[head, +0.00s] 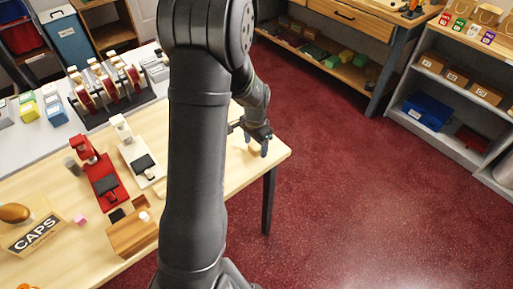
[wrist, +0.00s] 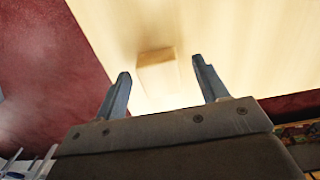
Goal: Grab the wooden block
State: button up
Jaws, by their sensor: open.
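The wooden block (wrist: 158,76) is a small pale tan piece on the light wood table, a little blurred in the wrist view. It lies near the table's right end, and in the head view it shows small (head: 254,150) below the fingers. My gripper (wrist: 163,88) is open and empty. In the wrist view the block appears between and just beyond the two fingertips, with space on both sides. In the head view my gripper (head: 257,149) hangs over the table's right corner, close to the block. Contact with the block cannot be seen.
The light wood table (head: 213,172) ends just right of the gripper. A red press (head: 103,183), a white press (head: 139,160), a wooden box (head: 131,236) and a CAPS box (head: 35,232) stand to the left, partly beside my arm. Red floor lies beyond the edge.

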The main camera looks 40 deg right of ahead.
jog(key=shift+f, duration=0.45)
jog(key=shift+c, duration=0.3)
jog(key=c, duration=1)
jog(key=shift+r, duration=0.2)
